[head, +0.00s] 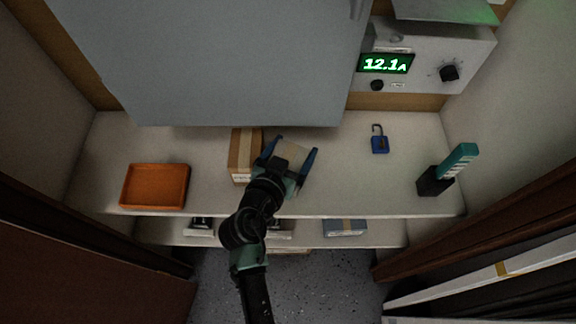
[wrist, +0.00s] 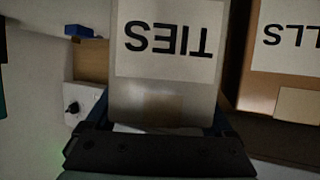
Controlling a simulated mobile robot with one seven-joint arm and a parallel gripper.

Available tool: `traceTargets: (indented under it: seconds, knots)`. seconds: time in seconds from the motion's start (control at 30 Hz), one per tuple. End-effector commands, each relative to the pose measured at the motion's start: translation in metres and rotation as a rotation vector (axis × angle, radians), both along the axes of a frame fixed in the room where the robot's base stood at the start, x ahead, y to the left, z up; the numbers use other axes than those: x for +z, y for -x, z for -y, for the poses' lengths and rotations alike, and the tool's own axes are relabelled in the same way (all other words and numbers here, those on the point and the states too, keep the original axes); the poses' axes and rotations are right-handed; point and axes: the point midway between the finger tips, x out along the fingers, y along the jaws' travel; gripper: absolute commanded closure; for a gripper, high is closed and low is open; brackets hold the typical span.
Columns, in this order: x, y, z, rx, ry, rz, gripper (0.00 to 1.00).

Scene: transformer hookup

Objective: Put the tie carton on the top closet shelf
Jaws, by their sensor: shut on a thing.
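The tie carton (head: 293,152) is a pale grey box between my gripper's blue fingers in the head view. In the wrist view the tie carton (wrist: 160,92) fills the middle, with its white TIES label upside down. My gripper (head: 287,160) is shut on it, one finger on each side; in the wrist view the gripper (wrist: 160,125) shows at the carton's near end. The carton is over the top closet shelf (head: 345,185), just right of a brown carton. I cannot tell whether it touches the shelf. My wrist hides part of it.
An orange tray (head: 155,186) is at left, a blue padlock (head: 379,140) and a teal-handled tool (head: 450,170) at right. A grey cabinet (head: 225,60) overhangs the back.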

Motion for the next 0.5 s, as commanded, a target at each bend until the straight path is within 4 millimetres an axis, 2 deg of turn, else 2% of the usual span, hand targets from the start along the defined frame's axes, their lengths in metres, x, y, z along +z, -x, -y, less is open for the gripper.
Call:
traceTargets:
  seconds: [0.27,0.5]
  knots:
    - [0.002,0.0,0.0,0.0,0.0,0.002,0.83]
    - [0.023,0.0,0.0,0.0,-0.002,0.004,0.83]
